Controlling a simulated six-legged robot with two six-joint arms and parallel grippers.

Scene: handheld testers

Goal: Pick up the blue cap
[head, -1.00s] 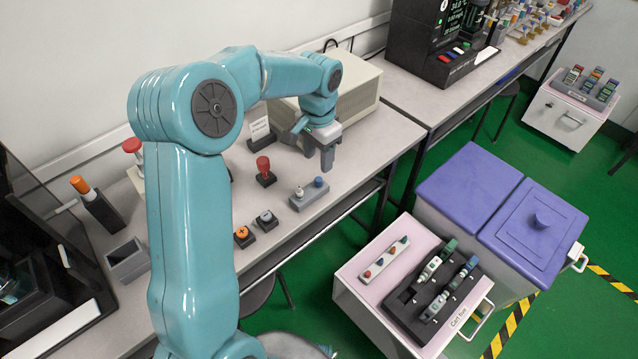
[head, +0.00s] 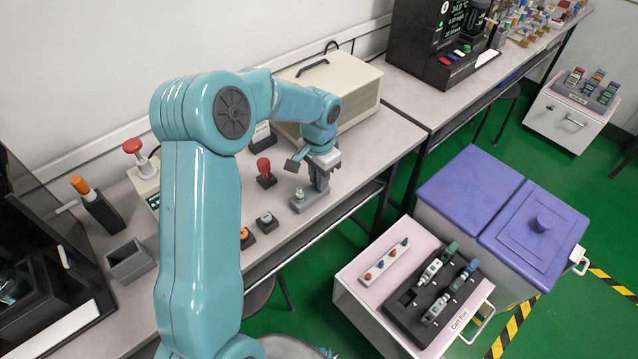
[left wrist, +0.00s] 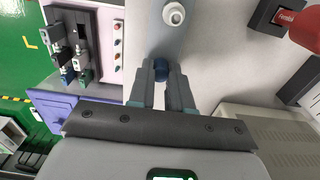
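The blue cap (left wrist: 161,70) shows in the left wrist view between the fingertips of my left gripper (left wrist: 161,78). The fingers flank it closely on both sides; I cannot tell whether they press on it. In the head view my left gripper (head: 321,184) points down at the right end of a small grey block (head: 310,201) and hides the cap there. The block shows in the left wrist view too (left wrist: 163,35), with a white knob (left wrist: 174,14) at its other end. My right gripper is not in view.
A red knob on a dark base (head: 264,170) stands left of my gripper. Orange (head: 247,237) and grey (head: 267,221) button units sit in front. A beige box (head: 345,85) stands behind. The bench's front edge is close; a cart (head: 352,285) stands beyond it.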

